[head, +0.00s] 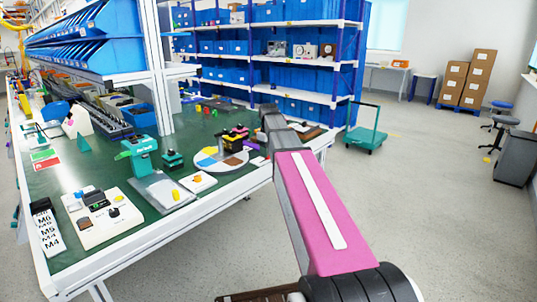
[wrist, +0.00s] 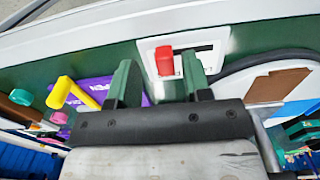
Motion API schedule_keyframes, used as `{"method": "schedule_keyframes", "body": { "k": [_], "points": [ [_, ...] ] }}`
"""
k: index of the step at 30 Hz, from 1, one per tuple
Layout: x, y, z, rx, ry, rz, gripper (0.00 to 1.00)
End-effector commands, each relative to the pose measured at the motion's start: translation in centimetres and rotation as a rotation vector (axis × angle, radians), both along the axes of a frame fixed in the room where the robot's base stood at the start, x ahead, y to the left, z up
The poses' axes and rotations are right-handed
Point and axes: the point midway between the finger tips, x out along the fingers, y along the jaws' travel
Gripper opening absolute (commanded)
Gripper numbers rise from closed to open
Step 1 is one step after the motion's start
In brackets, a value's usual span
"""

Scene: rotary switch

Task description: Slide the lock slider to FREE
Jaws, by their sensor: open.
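In the wrist view a white plate (wrist: 220,38) with a dark slot lies near the table's white edge. A red slider knob (wrist: 165,62) stands at the left end of the slot; I take it to be the lock slider. My gripper (wrist: 157,66) is open, with its two dark green fingers spread and nothing held. The red knob appears between the fingertips, closer to the right finger; I cannot tell whether they touch. No FREE lettering is readable on the plate. In the head view my pink arm reaches over the table, and the slider and fingers cannot be made out.
A yellow handle (wrist: 65,92) and a purple sheet (wrist: 92,92) lie left of the fingers in the wrist view. A round disc (wrist: 275,85) lies to the right. In the head view a white switch box (head: 98,222) sits at the front left of the green table (head: 130,245).

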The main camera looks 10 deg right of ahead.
Motion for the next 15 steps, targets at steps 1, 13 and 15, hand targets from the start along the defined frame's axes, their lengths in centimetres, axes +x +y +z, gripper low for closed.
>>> {"method": "schedule_keyframes", "body": {
  "k": [1, 13, 15],
  "points": [
    [0.1, 0.0, 0.7, 0.000, -0.002, 0.000, 0.45],
    [0.1, -0.1, 7.5, 0.000, -0.003, 0.000, 0.45],
    [0.1, -0.1, 8.3, 0.000, -0.003, 0.000, 0.45]
  ]
}}
